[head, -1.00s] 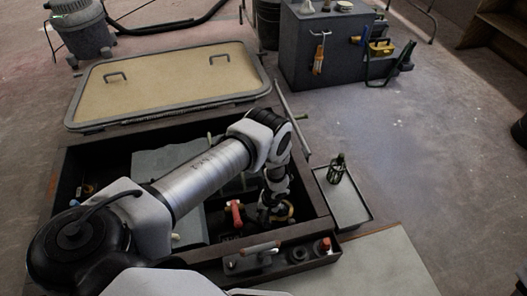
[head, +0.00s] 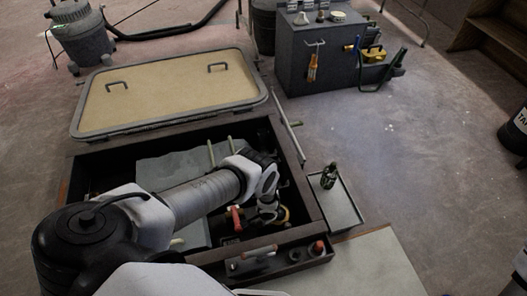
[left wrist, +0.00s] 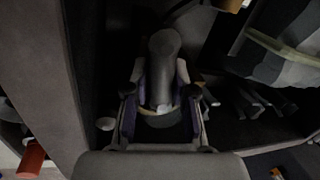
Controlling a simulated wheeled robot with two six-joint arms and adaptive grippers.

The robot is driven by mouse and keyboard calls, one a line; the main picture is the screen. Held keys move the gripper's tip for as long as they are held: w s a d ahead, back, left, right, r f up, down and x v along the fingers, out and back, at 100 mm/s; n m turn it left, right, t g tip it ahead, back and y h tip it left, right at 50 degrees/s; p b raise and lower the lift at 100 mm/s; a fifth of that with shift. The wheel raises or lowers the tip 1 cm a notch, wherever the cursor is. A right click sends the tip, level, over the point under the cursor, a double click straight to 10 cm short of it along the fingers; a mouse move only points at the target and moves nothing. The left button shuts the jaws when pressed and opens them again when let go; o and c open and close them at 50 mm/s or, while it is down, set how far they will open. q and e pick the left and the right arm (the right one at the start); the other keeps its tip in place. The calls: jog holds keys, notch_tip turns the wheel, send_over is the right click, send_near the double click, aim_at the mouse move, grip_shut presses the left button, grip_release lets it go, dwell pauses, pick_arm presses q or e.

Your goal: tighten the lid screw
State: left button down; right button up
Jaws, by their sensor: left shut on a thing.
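My left gripper (head: 268,213) reaches down into the dark open locker (head: 298,170), near its right front corner. In the left wrist view its two fingers (left wrist: 160,110) are shut around a grey rounded piece (left wrist: 164,57) with a pale yellowish band at its near end. A brass-coloured ring (head: 284,214) shows beside the gripper in the head view. I cannot make out the lid screw itself; the fingers and the dark hide it. My right gripper is not in view.
A red-handled part (head: 236,217) is left of the gripper. The hatch panel (head: 165,90) lies open behind the locker. A tray (head: 343,207) with a small dark item stands at its right. The locker walls are close around the arm.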

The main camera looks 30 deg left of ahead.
pick_arm(q)
jog(key=shift+m+p, duration=0.6)
jog(key=shift+m, duration=0.5)
jog(key=c, duration=0.9)
grip_release()
jog(key=shift+c, duration=0.2)
